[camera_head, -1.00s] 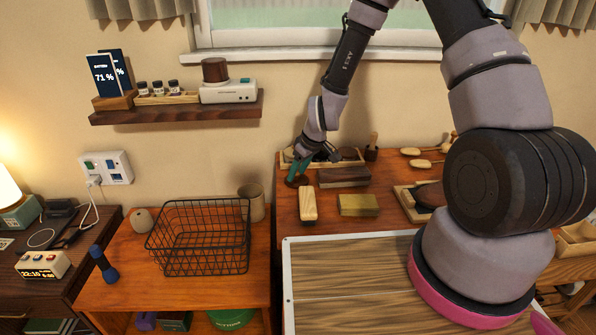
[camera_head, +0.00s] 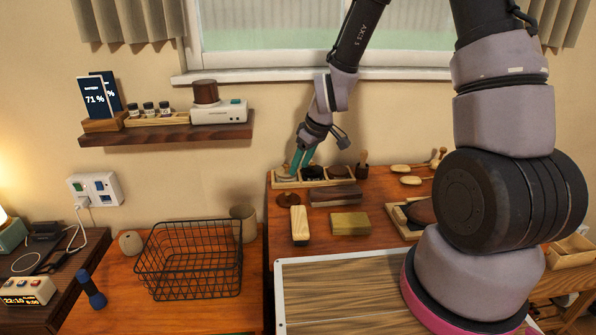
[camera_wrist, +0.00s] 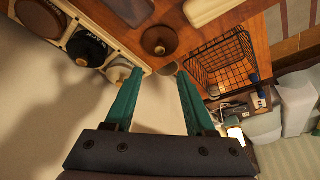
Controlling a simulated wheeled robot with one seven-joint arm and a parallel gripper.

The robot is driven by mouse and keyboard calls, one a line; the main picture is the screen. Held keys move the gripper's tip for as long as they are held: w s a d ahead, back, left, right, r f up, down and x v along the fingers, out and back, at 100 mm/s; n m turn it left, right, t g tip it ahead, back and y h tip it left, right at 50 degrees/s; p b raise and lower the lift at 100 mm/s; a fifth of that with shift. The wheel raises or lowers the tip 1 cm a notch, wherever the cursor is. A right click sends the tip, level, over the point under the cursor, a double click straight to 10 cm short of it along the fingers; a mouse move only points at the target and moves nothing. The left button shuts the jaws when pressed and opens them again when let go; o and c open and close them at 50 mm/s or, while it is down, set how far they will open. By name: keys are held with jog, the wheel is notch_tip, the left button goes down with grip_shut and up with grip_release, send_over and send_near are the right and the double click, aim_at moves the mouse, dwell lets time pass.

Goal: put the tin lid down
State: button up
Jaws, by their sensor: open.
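A round brown lid with a small knob, which looks like the tin lid (camera_head: 288,200), lies on the wooden table just in front of the tin tray. It also shows in the wrist view (camera_wrist: 159,41), knob facing the camera. My gripper (camera_head: 302,171) is open and empty, its green fingers above the left end of the tray, apart from the lid. In the wrist view the fingertips (camera_wrist: 158,72) are spread with nothing between them. The tray (camera_head: 326,184) holds a greyish tin (camera_wrist: 119,71) at the left, a black one (camera_wrist: 87,48) and a brown one (camera_wrist: 42,17).
A wooden-backed brush (camera_head: 299,225), a dark block (camera_head: 335,194) and a yellowish block (camera_head: 350,223) lie in front of the tray. A wire basket (camera_head: 190,260) and a cup (camera_head: 243,223) stand on the lower table at left. The wall and window are close behind.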

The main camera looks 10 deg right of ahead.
jog(key=s+d+r+m+t, duration=0.1)
jog(key=s+d+r+m, duration=0.15)
jog(key=r, duration=0.45)
jog(key=s+d+r+m, duration=0.1)
jog(key=d+r+m, duration=0.1)
jog(key=d+r, duration=0.35)
jog(key=s+d+r+m+t, duration=0.1)
jog(key=r+m, duration=0.1)
jog(key=r, duration=0.6)
jog(key=s+d+r+m+t, duration=0.1)
jog(key=s+d+r+m, duration=0.2)
jog(key=s+r, duration=0.2)
jog(key=s+d+r+m+t+h, duration=0.1)
jog(key=s+d+r+m, duration=0.2)
jog(key=s, duration=0.5)
notch_tip(320, 180, up, 3)
jog(key=shift+s+d+f+m, duration=0.1)
jog(key=shift+s+d+m, duration=0.3)
jog(key=shift+d, duration=0.25)
